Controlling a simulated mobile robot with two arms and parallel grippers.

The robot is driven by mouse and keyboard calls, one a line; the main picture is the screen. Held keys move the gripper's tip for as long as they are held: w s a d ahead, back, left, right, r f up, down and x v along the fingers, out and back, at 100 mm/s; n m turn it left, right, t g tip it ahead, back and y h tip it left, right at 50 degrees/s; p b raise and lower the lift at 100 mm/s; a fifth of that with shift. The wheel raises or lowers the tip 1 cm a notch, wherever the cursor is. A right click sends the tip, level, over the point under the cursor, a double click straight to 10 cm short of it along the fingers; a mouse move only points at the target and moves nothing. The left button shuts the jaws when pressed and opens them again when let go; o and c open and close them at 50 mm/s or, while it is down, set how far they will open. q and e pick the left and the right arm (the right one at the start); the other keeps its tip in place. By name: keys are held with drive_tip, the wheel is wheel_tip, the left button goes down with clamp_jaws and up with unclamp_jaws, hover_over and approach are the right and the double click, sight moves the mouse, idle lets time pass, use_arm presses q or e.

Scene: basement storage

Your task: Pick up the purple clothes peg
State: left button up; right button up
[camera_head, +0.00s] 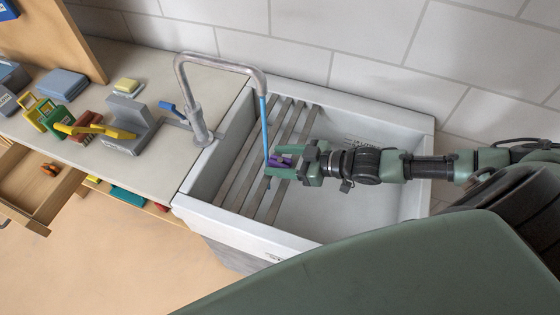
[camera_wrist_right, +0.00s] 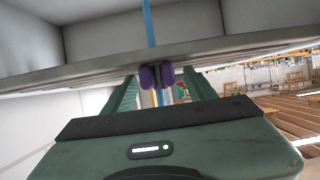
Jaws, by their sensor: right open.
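The purple clothes peg (camera_head: 280,161) is over the slatted rack in the white sink, close beside the blue stream under the tap. It also shows in the right wrist view (camera_wrist_right: 148,77), between the ends of the fingers, with bare gaps on both sides. My right gripper (camera_head: 287,171) is open, level over the sink, with its fingertips at the peg. In the head view the fingers partly cover the peg, and what supports it cannot be told. My left gripper is not in view.
The grey tap (camera_head: 196,105) arches over the sink (camera_head: 408,116), close to my right gripper. Wooden slats (camera_head: 245,150) span the sink's left part. The counter (camera_head: 165,165) holds several tools and blocks. An open drawer (camera_head: 25,200) stands at the left.

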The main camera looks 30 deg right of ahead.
sight(280, 161)
clamp_jaws()
drive_tip(key=shift+r, duration=0.1)
wheel_tip(280, 161, up, 20)
drive_tip(key=p, duration=0.1)
idle(0.5)
drive_tip(key=shift+s+f, duration=0.1)
drive_tip(key=shift+f, duration=0.1)
